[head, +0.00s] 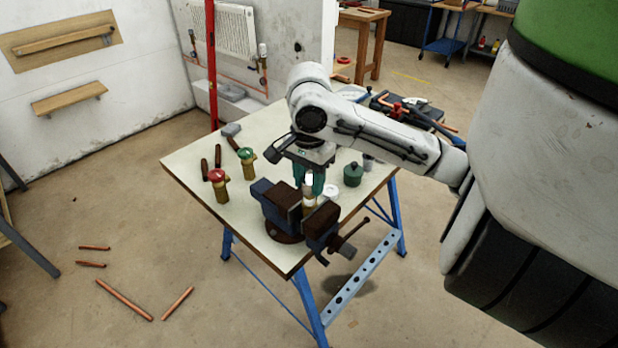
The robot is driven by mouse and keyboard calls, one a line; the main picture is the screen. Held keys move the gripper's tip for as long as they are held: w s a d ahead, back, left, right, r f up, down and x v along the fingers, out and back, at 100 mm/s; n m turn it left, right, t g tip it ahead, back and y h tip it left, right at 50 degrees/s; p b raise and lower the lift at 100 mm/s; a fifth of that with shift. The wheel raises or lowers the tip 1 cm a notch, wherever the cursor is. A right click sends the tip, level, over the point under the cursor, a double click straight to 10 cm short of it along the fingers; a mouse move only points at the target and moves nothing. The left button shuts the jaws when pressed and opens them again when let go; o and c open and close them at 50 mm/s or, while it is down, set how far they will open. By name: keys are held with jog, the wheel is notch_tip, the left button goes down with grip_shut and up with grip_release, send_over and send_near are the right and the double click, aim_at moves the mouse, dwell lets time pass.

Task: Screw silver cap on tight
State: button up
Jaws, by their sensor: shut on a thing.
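A small pale silver cap (309,181) shows between the teal fingers of my gripper (309,186), above the vise at the table's front. My gripper points down and is shut on the cap. Below it a brass-coloured valve body (309,203) stands upright between the jaws of the brown and blue vise (283,207). The cap appears to sit at the top of the body; whether its thread is seated is too small to tell.
Brass valves with a red top (218,184) and a green top (247,162) stand on the table (190,160) at left. A white ring (331,191) and a dark green pot (352,174) are right of my gripper. Copper pipes (125,300) lie on the floor.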

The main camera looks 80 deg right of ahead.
jog(key=shift+f+b, duration=0.4)
jog(key=shift+f, duration=0.7)
dwell(1.0)
jog(key=o, duration=1.1)
jog(key=shift+o, duration=0.2)
notch_tip(320, 180, up, 11)
jog(key=shift+f+p, duration=0.1)
jog(key=shift+p, duration=0.7)
jog(key=shift+c, duration=0.4)
